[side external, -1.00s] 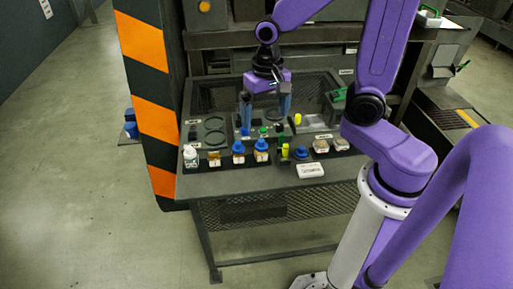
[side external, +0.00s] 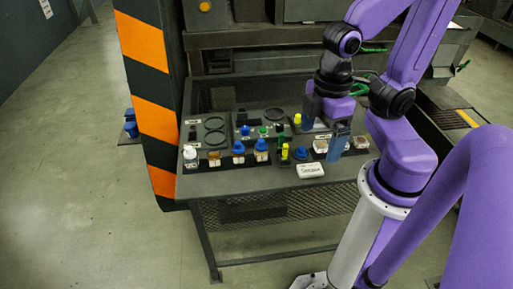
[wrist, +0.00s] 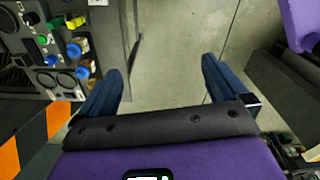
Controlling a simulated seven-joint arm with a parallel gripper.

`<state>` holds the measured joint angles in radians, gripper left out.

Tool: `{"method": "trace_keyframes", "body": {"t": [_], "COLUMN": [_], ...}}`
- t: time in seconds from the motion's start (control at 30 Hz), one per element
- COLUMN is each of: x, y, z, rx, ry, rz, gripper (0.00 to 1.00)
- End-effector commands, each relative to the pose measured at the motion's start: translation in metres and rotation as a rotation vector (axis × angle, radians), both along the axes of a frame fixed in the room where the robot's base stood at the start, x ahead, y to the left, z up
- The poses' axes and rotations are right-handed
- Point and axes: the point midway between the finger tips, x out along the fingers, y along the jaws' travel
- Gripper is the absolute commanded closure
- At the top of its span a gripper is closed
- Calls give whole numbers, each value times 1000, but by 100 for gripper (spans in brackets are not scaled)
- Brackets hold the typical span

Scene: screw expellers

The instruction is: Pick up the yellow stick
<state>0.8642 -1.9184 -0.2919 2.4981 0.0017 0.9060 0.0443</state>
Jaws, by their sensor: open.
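Two small yellow upright pieces stand on the dark table in the side view. One yellow piece (side external: 285,151) is at the front, left of the white box. The other yellow piece (side external: 298,120) is further back, close to my gripper's left finger. I cannot tell which is the yellow stick. My gripper (side external: 321,145) is open and empty, above the right part of the table, to the right of both yellow pieces. In the wrist view my gripper (wrist: 162,65) has its blue fingers wide apart, with only floor between them.
Blue-capped bottles (side external: 238,152) and a white jar (side external: 190,157) stand along the table's front left. A white box (side external: 310,170) lies at the front edge. Small lidded jars (side external: 320,147) are near my gripper. A striped orange and black pillar (side external: 155,95) stands left of the table (side external: 240,182).

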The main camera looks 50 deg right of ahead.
Motion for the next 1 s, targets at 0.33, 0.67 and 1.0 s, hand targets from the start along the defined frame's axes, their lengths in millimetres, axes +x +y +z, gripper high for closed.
{"method": "trace_keyframes", "body": {"t": [0.33,0.67,1.0], "x": [-12,-9,53], "y": [-1,-1,-13], "z": [1,1,-11], "rx": [-1,-2,-55], "ry": [-2,-2,3], "rz": [93,85,-10], "gripper": [52,52,52]}}
